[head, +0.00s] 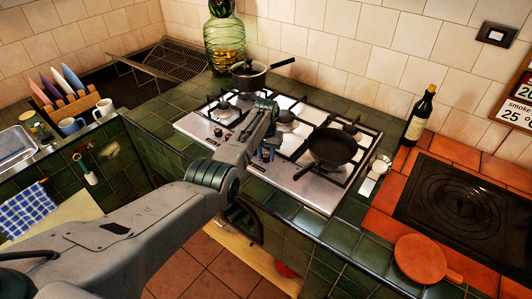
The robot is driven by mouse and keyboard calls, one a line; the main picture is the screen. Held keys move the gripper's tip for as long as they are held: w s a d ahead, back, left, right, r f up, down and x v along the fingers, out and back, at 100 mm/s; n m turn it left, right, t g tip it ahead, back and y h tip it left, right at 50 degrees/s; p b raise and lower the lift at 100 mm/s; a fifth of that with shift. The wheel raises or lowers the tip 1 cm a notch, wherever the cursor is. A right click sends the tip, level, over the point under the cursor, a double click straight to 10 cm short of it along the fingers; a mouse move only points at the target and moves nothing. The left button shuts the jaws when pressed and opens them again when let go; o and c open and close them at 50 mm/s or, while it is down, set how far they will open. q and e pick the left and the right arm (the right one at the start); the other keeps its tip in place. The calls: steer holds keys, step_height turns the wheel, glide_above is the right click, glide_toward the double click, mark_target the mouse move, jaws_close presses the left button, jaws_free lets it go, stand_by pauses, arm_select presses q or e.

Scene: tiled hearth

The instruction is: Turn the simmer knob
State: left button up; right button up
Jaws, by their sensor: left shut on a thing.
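The gas hob (313,190) is set in the green tiled counter, with small control knobs along its front edge. One knob (218,132) shows plainly to the left of my arm. My left gripper (266,152) points down at the front of the hob, right of that knob. It is shut on a small knob there, which the fingers and wrist mostly hide. I cannot read which way this knob points or any marking on it. My right gripper is not in view.
A black frying pan (332,146) sits on the front right of the hob, close to my left gripper. A saucepan (249,78) stands at the back left. A dark bottle (419,117) and a glass jar (224,45) stand on the counter.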

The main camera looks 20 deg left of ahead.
mark_target(266, 155)
arm_select(q)
steer(key=shift+w+r+n, duration=0.1)
steer(key=shift+r+n, duration=0.05)
steer(key=shift+n, duration=0.85)
steer(key=o, duration=1)
steer(key=shift+r, duration=0.45)
step_height(266, 155, up, 10)
steer(key=shift+f+b, duration=0.1)
steer(key=shift+b, duration=0.45)
